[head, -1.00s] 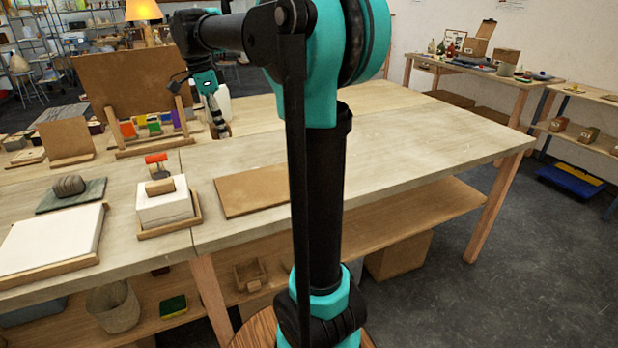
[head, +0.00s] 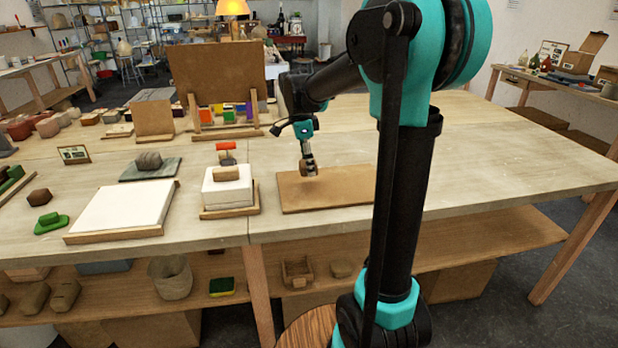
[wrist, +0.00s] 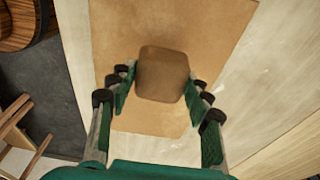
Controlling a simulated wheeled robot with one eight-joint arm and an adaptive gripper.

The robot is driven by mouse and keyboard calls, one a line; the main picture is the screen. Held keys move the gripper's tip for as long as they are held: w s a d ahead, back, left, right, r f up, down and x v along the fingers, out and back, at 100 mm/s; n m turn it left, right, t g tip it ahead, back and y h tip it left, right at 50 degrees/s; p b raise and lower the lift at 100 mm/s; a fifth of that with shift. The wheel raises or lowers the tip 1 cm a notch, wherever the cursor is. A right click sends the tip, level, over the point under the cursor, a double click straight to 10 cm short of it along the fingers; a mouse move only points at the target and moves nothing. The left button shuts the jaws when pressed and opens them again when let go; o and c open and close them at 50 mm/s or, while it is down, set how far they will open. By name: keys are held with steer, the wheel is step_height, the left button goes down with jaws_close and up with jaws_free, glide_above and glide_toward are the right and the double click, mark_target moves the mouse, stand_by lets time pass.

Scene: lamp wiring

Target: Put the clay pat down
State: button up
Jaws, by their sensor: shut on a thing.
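The clay pat (wrist: 162,74) is a small brown rounded block. It is between the fingers of my gripper (wrist: 158,88) in the wrist view, and the gripper is shut on it. In the head view my gripper (head: 308,166) points down over the flat brown board (head: 350,191), with the clay pat (head: 308,169) at its fingertips. The board lies on the wooden table and fills much of the wrist view behind the pat (wrist: 215,30). I cannot tell whether the pat touches the board or hangs just above it.
Left of the board stands a white block on a wooden base (head: 228,195) with small pieces on top. A white slab (head: 125,207) lies farther left. An upright brown panel (head: 217,75) with coloured blocks stands behind. The table to the right (head: 500,165) is clear.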

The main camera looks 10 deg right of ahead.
mark_target(309, 186)
steer(key=shift+f, duration=2.45)
steer(key=shift+f, duration=0.1)
steer(key=o, duration=1.4)
steer(key=shift+c, duration=0.2)
steer(key=r, duration=0.4)
steer(key=a+r, duration=0.1)
steer(key=r, duration=0.7)
steer(key=shift+a, duration=0.4)
steer(key=shift+s, duration=0.1)
